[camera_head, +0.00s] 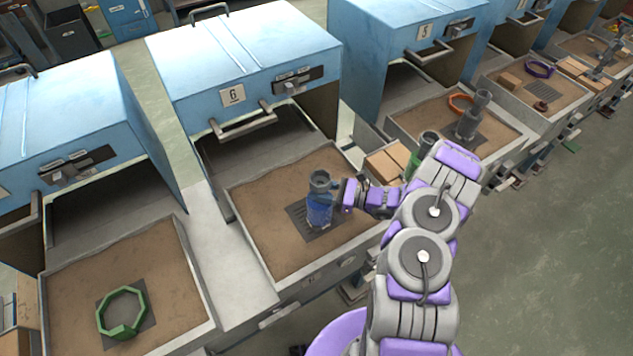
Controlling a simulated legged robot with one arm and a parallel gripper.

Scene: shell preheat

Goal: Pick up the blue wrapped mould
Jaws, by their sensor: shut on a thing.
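The blue wrapped mould (320,208) is a grey cylinder with a flared, cup-like top and a blue band around its middle. It stands upright over a dark grate in the sand-coloured tray (262,240) in front of oven 6. My gripper (340,194) reaches it from the right and is shut on it. The fingertips are small and partly hidden by the wrist and the mould. I cannot tell whether the mould's base touches the grate.
Oven 6 (245,70) stands open behind the tray. A green octagonal ring (122,312) lies in the left tray. Cardboard boxes (384,166) and a dark cylinder with green (428,142) are right of my gripper. Another grey mould (473,116) stands in oven 5's tray, near an orange ring (460,103).

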